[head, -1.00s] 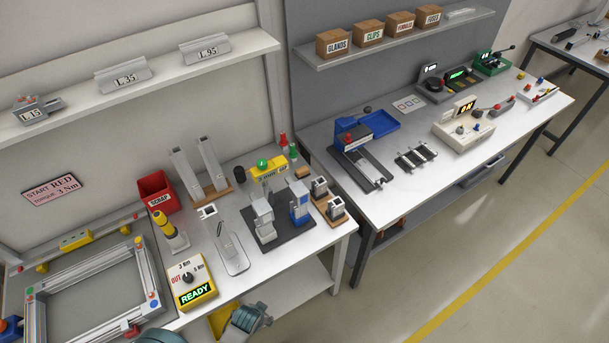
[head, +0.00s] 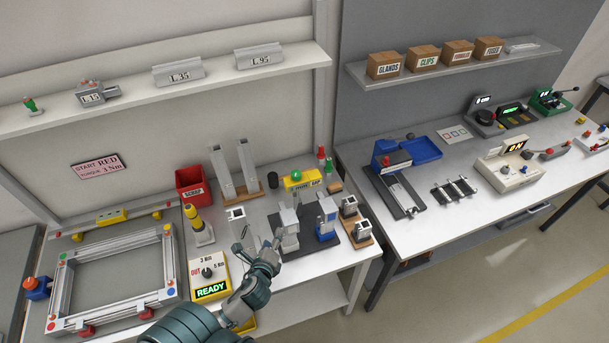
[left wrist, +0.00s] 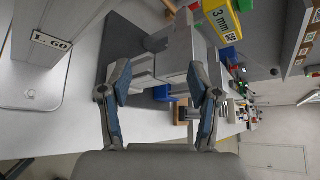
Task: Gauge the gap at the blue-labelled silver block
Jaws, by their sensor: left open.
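In the head view, the blue-labelled silver block (head: 327,217) stands upright on a dark base plate (head: 329,241) on the near bench. A plain silver block (head: 288,229) stands left of it on the same plate. My left gripper (head: 267,247) is open, just left of and in front of the plain block. In the left wrist view, my open fingers (left wrist: 162,82) have a silver block (left wrist: 178,55) beyond and between them; I cannot tell whether they touch it. A blue patch shows low behind that block. A yellow 3 mm gap sign (left wrist: 222,18) is above right. My right gripper is not in view.
Two tall silver profiles (head: 233,173) stand on a wooden base behind. A red scrap bin (head: 192,186), a yellow-topped tool (head: 199,224) and a READY box (head: 209,276) are to the left. Small blocks on wood (head: 354,218) stand right of the plate.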

